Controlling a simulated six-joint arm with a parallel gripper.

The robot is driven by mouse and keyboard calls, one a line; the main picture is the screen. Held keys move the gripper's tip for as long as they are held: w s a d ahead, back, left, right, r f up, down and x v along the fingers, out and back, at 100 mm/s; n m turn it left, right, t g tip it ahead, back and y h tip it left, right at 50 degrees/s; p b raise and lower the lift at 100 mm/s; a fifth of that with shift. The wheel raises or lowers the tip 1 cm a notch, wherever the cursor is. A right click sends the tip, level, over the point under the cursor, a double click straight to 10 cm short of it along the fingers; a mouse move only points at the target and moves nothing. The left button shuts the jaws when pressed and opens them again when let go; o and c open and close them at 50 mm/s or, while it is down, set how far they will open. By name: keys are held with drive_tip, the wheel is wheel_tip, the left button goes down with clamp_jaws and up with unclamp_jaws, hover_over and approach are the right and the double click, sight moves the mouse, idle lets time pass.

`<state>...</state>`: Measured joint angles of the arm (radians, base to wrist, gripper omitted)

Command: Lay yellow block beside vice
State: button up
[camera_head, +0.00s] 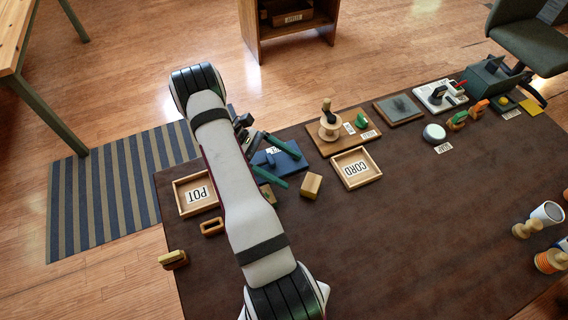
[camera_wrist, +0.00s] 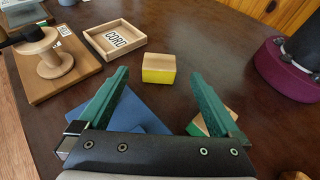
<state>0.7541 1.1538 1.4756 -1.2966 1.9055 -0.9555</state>
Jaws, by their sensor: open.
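The yellow block (camera_wrist: 158,70) has a wooden top and a yellow side. It lies on the dark table mat just beyond my fingertips in the wrist view, and it also shows right of my gripper in the head view (camera_head: 311,185). My gripper (camera_wrist: 160,78) is open, with its green fingers apart and nothing held between them. In the head view my gripper (camera_head: 291,171) is left of the block. A blue object (camera_wrist: 142,112), perhaps the vice, lies under and between the fingers. It shows partly in the head view (camera_head: 288,158), with the rest hidden by my arm.
A green and wooden block (camera_wrist: 198,126) sits under the right finger. The CORD tray (camera_wrist: 115,38) is behind the yellow block, left in the wrist view. A board with a wooden spool (camera_head: 331,126) is farther back. The POT tray (camera_head: 179,201) stands left. The mat's front middle is clear.

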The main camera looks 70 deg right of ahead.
drive_tip(key=shift+w+r, duration=0.2)
drive_tip(key=shift+w, duration=0.3)
drive_tip(key=w+a+r+m+t, duration=0.2)
drive_tip(key=w+a+r+t, duration=0.4)
drive_tip(key=a+r, duration=0.6)
drive_tip(key=s+a+r+m+t+y, duration=0.1)
drive_tip(key=s+a+r+t, duration=0.1)
drive_tip(key=a, duration=0.9)
drive_tip(key=s+a+r+m+t, duration=0.2)
drive_tip(key=s+a+r+t, duration=0.1)
drive_tip(key=a, duration=0.8)
drive_tip(key=shift+s+a+r+m+t+y, duration=0.15)
drive_tip(key=shift+s+r+m+t+y, duration=0.35)
drive_tip(key=shift+t, duration=0.7)
drive_tip(key=shift+f, duration=0.2)
